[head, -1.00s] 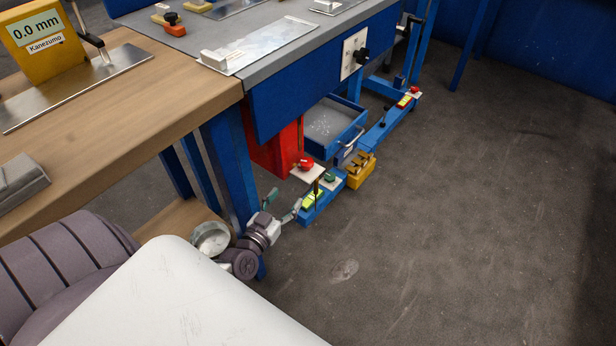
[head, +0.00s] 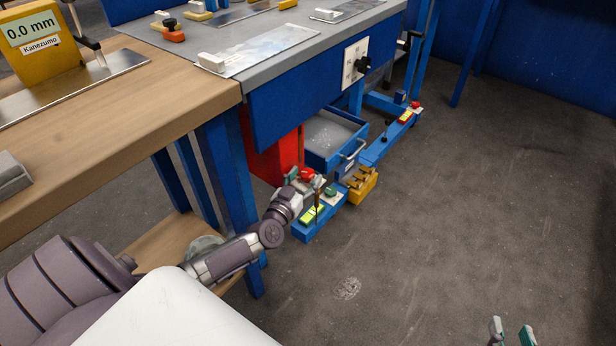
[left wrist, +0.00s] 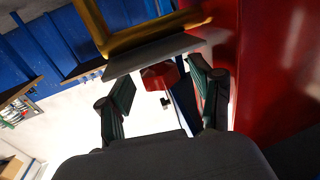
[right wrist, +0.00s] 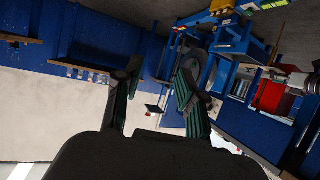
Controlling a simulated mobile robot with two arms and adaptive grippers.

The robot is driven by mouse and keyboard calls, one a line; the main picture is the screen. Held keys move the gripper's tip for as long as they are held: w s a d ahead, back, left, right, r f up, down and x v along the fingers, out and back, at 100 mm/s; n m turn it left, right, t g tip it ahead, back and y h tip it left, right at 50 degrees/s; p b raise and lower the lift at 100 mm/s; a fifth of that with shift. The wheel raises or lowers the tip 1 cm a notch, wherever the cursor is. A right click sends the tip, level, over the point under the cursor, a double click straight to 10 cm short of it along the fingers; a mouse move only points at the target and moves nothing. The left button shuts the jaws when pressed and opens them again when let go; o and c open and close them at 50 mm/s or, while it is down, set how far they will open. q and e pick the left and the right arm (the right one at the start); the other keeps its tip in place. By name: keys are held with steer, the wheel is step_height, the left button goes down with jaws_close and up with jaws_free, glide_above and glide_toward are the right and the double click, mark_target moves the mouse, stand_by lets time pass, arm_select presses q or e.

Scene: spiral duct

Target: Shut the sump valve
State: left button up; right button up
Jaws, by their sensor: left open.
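A red knob (head: 306,174) sits low beside the red cabinet under the grey bench; no label on it is readable, so I cannot tell for sure that it is the sump valve. My left gripper (head: 305,183) is at this knob, partly covering it and its pale plate. In the left wrist view the red knob (left wrist: 160,75) lies between and beyond the open fingers (left wrist: 158,98), apparently not gripped. A green knob (head: 330,191) is just to the right. My right gripper (head: 511,331) is open and empty over the floor at lower right.
A blue drawer (head: 330,137) stands open right of the red cabinet (head: 275,160). A yellow block (head: 362,187) and a blue floor rail (head: 310,228) with a yellow-green label lie close by. A wooden table (head: 120,120) is left. The floor at right is clear.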

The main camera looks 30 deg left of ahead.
arm_select(q)
steer(key=shift+w+a, duration=0.1)
steer(key=shift+w, duration=0.9)
arm_select(e)
steer(key=shift+w+a+r+t+y, duration=0.15)
steer(key=shift+w+r+t, duration=0.15)
steer(key=shift+r, duration=0.2)
steer(key=shift+w+a+r+t+y, duration=0.15)
steer(key=shift+r+t, duration=0.15)
steer(key=shift+r, duration=0.25)
steer(key=shift+w+a+r+t, duration=0.1)
steer(key=shift+w+r+t, duration=0.2)
steer(key=shift+r, duration=0.2)
